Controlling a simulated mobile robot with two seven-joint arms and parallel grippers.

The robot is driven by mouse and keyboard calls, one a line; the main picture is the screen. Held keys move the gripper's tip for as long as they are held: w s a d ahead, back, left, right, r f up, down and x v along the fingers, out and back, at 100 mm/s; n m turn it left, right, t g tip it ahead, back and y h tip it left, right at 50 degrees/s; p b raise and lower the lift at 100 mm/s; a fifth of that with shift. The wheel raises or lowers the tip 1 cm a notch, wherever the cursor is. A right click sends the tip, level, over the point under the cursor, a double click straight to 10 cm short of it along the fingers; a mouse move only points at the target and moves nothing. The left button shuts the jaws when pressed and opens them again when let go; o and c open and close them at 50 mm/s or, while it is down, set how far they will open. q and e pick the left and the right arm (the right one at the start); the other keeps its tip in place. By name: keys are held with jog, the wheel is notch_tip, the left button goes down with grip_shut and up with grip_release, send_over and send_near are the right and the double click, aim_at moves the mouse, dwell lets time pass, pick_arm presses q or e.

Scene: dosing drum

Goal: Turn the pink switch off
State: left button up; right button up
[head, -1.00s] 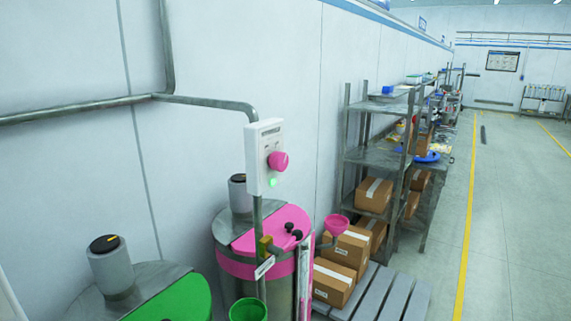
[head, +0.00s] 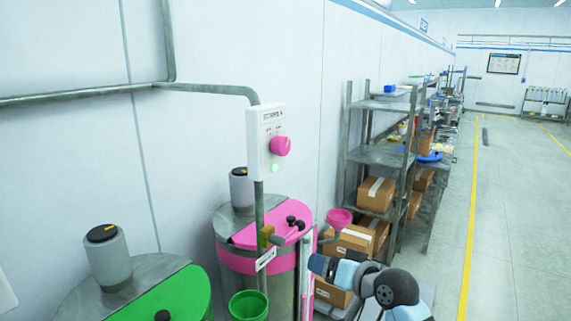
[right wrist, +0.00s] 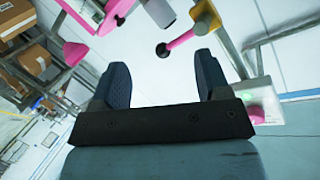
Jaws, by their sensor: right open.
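The pink switch (head: 281,146) is a round knob on the front of a white control box (head: 262,125) on the wall pipe. A pale green lamp (head: 274,168) shows below the knob. My left gripper is not in view.
A pink-lidded drum (head: 283,222) stands under the box, with a pink funnel (head: 339,217) beside it. A green-lidded drum (head: 180,295) and green funnel (head: 248,305) are nearer. Boxes and a shelf (head: 380,155) stand right. The floor (head: 515,220) farther right is clear.

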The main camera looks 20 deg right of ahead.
notch_tip(320, 180, up, 12)
jog(key=w+y+b, duration=0.1)
jog(key=y, duration=0.1)
jog(key=n+y+b, duration=0.2)
jog(key=y, duration=0.1)
send_near(285, 148)
jog(key=p+x, duration=0.2)
jog(key=x, duration=0.8)
jog(key=shift+d+p, duration=0.1)
jog(key=shift+p, duration=0.25)
jog(key=c, duration=0.9)
